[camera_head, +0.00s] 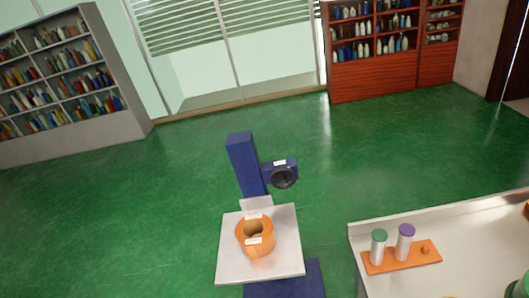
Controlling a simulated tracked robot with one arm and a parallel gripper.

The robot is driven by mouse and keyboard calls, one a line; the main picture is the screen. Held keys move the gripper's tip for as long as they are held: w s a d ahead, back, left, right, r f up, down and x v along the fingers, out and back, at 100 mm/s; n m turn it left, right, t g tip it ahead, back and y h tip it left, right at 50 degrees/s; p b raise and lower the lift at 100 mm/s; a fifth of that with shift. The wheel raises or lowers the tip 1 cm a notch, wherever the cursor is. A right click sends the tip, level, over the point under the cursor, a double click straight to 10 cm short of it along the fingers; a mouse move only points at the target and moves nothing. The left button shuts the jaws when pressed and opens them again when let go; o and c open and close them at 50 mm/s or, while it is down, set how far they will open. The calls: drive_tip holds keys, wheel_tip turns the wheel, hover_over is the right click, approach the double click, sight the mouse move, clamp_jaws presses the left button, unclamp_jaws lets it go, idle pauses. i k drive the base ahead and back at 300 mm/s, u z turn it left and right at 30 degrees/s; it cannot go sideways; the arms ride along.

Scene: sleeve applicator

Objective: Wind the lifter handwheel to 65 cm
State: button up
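The lifter (243,160) is a dark blue column standing on the green floor near the middle of the view. Its black handwheel (284,177) sits on a blue box at the column's right side, with a small white label on top. A pale square platform (284,222) extends from the column toward me, above a blue base (296,284). An orange ring-shaped piece (257,246) with white labels rests on the platform. The height reading is too small to tell. My gripper is not in view, and nothing shows touching the handwheel.
A pale table (460,229) at the lower right bears an orange tray (409,262) with a green-topped and a purple-topped cylinder. A grey shelf (60,75) stands at the left and a reddish wooden cabinet (376,77) at the back. Green floor is open around the lifter's left and back.

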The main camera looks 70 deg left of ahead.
sight(283, 182)
drive_tip(key=u, duration=1.7)
drive_tip(key=k, duration=0.65)
drive_tip(key=u, duration=0.25)
drive_tip(key=i, duration=1.7)
drive_tip(key=z, duration=0.2)
